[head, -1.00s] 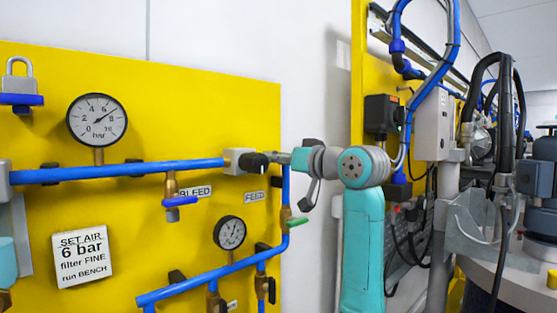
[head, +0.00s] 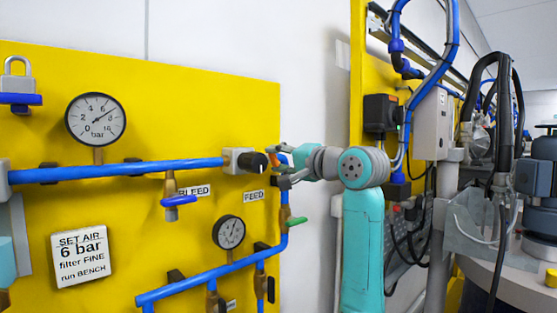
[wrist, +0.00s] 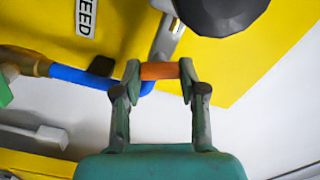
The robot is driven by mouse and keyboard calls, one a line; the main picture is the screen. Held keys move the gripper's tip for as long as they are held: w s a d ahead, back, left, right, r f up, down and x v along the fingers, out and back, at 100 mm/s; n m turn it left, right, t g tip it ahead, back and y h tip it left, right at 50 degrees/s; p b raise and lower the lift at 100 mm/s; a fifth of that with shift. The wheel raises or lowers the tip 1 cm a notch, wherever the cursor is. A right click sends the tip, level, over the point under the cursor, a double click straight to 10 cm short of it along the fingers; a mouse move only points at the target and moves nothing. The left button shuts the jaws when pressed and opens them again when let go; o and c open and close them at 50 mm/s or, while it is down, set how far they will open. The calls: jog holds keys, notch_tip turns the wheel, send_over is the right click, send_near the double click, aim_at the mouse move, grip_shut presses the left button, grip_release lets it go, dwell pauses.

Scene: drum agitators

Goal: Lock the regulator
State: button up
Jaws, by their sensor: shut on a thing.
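The regulator is a grey block (head: 236,160) with a black knob (head: 257,162) at the right end of the upper blue pipe. The knob also shows in the wrist view (wrist: 222,12), cut off by the top edge. My gripper (head: 276,162) is just right of the knob and apart from it. In the wrist view my gripper (wrist: 158,71) is shut on a small orange piece (wrist: 159,71), held crosswise between the fingertips. I cannot tell whether that piece is loose or fixed to something. The large pressure gauge (head: 96,119) stands on the pipe to the left.
A BLEED valve with a blue handle (head: 178,200) is below the pipe. A green-handled valve (head: 296,221) sits on the vertical pipe beneath my gripper. A "SET AIR 6 bar" sign (head: 80,257) is below.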

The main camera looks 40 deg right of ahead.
jog(key=shift+f+m, duration=0.15)
jog(key=shift+m, duration=2.15)
jog(key=o, duration=1.1)
jog(key=shift+d, duration=0.1)
jog(key=shift+o, duration=0.2)
jog(key=s, duration=1.2)
jog(key=shift+d, duration=0.15)
